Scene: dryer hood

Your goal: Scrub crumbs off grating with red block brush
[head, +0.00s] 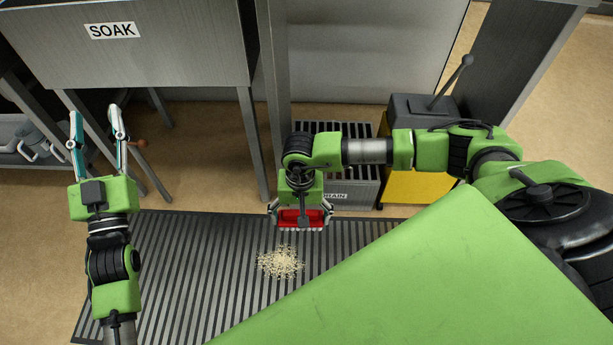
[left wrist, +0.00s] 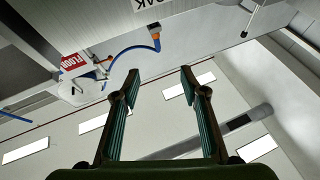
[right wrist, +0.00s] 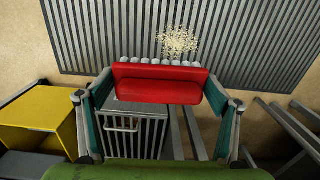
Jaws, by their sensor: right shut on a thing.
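A red block brush (right wrist: 158,82) with pale bristles is held between the fingers of my right gripper (head: 301,212); it also shows in the head view (head: 290,217). My right gripper is shut on it, above the far edge of the grating (head: 190,265). A pile of beige crumbs (head: 280,262) lies on the grating, just nearer than the brush in the head view; it also shows in the right wrist view (right wrist: 178,41). The brush looks apart from the crumbs. My left gripper (head: 96,120) is open and empty, raised at the left; its fingers also show in the left wrist view (left wrist: 160,85).
A metal SOAK sink (head: 170,60) on legs stands at the back left. The grating's left part is clear.

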